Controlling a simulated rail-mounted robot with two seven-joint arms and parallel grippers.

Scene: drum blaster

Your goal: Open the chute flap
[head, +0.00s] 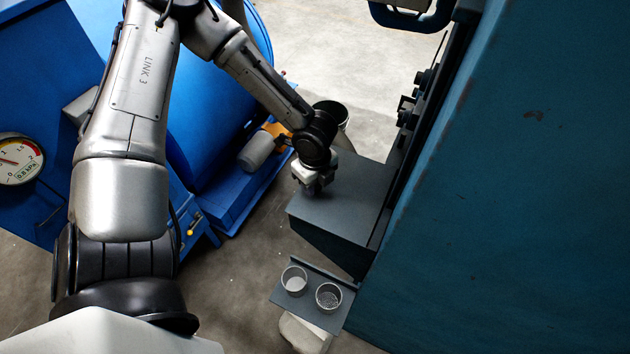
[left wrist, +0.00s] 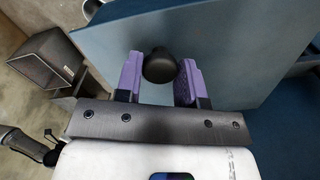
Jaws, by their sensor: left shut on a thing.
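The chute flap appears to be the flat blue-grey panel (left wrist: 235,45) with a round black knob (left wrist: 159,66) in the left wrist view. In the head view the matching grey panel (head: 345,215) tops a dark chute box on the side of the big blue machine. My left gripper (head: 316,188) is over the panel's far left part, pointing down. In the left wrist view its purple fingers (left wrist: 160,80) stand on either side of the knob, shut on it. In the head view the knob is hidden under the gripper. My right gripper is not in view.
A small shelf with two metal cups (head: 295,280) (head: 328,296) stands in front of the chute. A blue drum (head: 205,105) and a pressure gauge (head: 19,158) are at left. The big blue machine wall (head: 510,190) fills the right.

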